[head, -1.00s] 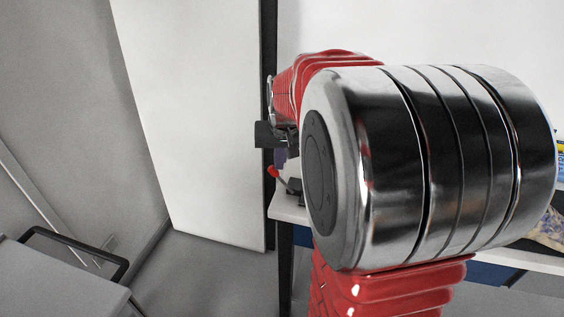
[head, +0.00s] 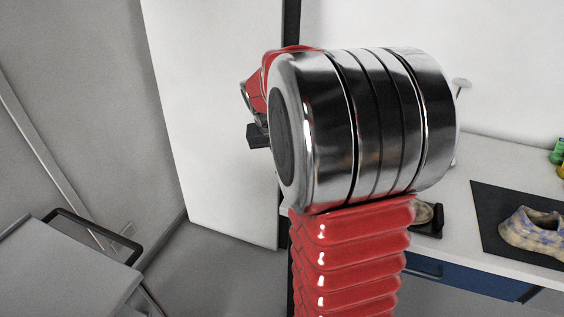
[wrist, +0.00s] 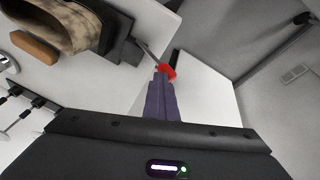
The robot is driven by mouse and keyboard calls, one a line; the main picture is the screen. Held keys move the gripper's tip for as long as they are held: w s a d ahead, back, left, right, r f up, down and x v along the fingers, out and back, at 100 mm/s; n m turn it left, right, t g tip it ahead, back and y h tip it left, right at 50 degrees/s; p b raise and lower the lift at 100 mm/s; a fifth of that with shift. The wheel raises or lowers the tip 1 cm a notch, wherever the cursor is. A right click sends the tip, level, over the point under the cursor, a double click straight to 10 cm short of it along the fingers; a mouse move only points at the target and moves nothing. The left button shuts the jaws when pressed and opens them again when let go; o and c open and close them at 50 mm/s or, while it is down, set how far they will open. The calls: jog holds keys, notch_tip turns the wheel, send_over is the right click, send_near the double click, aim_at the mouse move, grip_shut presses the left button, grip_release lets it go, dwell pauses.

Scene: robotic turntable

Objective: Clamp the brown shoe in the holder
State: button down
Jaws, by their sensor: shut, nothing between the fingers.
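A tan-brown shoe (wrist: 62,22) lies at the upper left of the wrist view, its heel side partly cut off by the frame. It is next to a dark holder block (wrist: 122,48), which carries a thin metal rod with a red handle tip (wrist: 168,72). My gripper's purple fingers (wrist: 160,74) are together and empty, their tips at the red tip; I cannot tell if they touch. In the head view, a brownish shoe (head: 424,212) shows in a black holder (head: 432,229) behind my red arm. My fingertips are hidden there.
A white table with a blue drawer (head: 470,278) stands at the right. Green bottles (head: 557,150) stand at the far right. A grey cart (head: 65,270) with a black handle stands at the lower left.

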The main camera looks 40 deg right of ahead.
jog(key=shift+w+a+f, duration=0.3)
jog(key=shift+a+f, duration=0.05)
jog(key=shift+f, duration=0.05)
jog(key=r, duration=0.1)
jog(key=s+d+r, duration=0.2)
jog(key=r, duration=0.1)
jog(key=w+a+r, duration=0.1)
jog(key=a+r, duration=0.3)
jog(key=r, duration=0.4)
jog(key=shift+w+r, duration=0.3)
jog(key=shift+r, duration=0.1)
jog(key=s+a+f+n+t+y, duration=0.1)
jog(key=s+a+f+n, duration=0.1)
jog(key=s+a, duration=0.3)
jog(key=s+a+f+n+t+y, duration=0.1)
jog(key=s+a, duration=0.4)
jog(key=a, duration=0.7)
jog(key=s+a+f+n+t+y, duration=0.1)
jog(key=s+a+f+n+t, duration=0.1)
jog(key=s+a+n, duration=0.3)
jog(key=s+a, duration=0.1)
jog(key=a, duration=0.2)
jog(key=shift+a+f, duration=0.3)
jog(key=shift+f, duration=0.1)
